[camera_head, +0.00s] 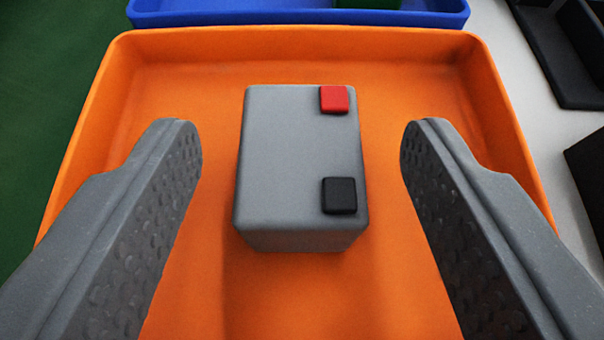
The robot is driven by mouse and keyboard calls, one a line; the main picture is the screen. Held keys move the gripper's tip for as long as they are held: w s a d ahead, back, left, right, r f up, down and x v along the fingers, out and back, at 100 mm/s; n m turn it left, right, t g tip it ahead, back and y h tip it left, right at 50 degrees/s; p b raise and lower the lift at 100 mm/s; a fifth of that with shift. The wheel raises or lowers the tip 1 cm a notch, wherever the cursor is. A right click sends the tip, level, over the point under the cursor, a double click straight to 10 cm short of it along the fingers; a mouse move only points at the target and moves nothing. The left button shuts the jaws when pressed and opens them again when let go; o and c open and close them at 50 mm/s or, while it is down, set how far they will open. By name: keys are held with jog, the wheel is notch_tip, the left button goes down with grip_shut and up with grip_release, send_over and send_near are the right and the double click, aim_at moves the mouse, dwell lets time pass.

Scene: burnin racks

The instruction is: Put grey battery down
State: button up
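The grey battery (285,160) is a box with a red terminal and a black terminal along the right side of its top. It sits upright inside the orange tray (290,42), near the middle of the picture. My gripper (301,150) is open, with one finger to the left of the battery and one to the right. A clear gap shows between each finger and the battery, so neither touches it. The near part of the tray lies out of the picture.
A blue tray (230,17) stands just beyond the orange tray, with a green object (368,4) in it. Black objects (570,50) lie on the pale surface (525,85) at the right. A green surface (45,90) is at the left.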

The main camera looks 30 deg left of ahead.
jog(key=shift+r, duration=0.1)
jog(key=p+v, duration=0.2)
jog(key=v, duration=1)
jog(key=shift+s, duration=0.1)
jog(key=d+r+m+t+h, duration=0.25)
jog(key=d+r, duration=0.45)
jog(key=r, duration=0.6)
jog(key=d+r+m+t+h, duration=0.15)
jog(key=d+r+h, duration=0.25)
jog(key=d+r, duration=0.55)
jog(key=s+a+r+m, duration=0.1)
jog(key=s+r, duration=0.5)
jog(key=r, duration=0.5)
jog(key=s+a+r+m, duration=0.1)
jog(key=s+r, duration=0.6)
jog(key=r, duration=0.3)
jog(key=shift+s+a+r+m+t+h, duration=0.2)
jog(key=shift+a+r+m+t+h, duration=0.15)
jog(key=shift+r+m+t, duration=0.05)
jog(key=shift+r+p, duration=0.1)
jog(key=shift+p, duration=0.2)
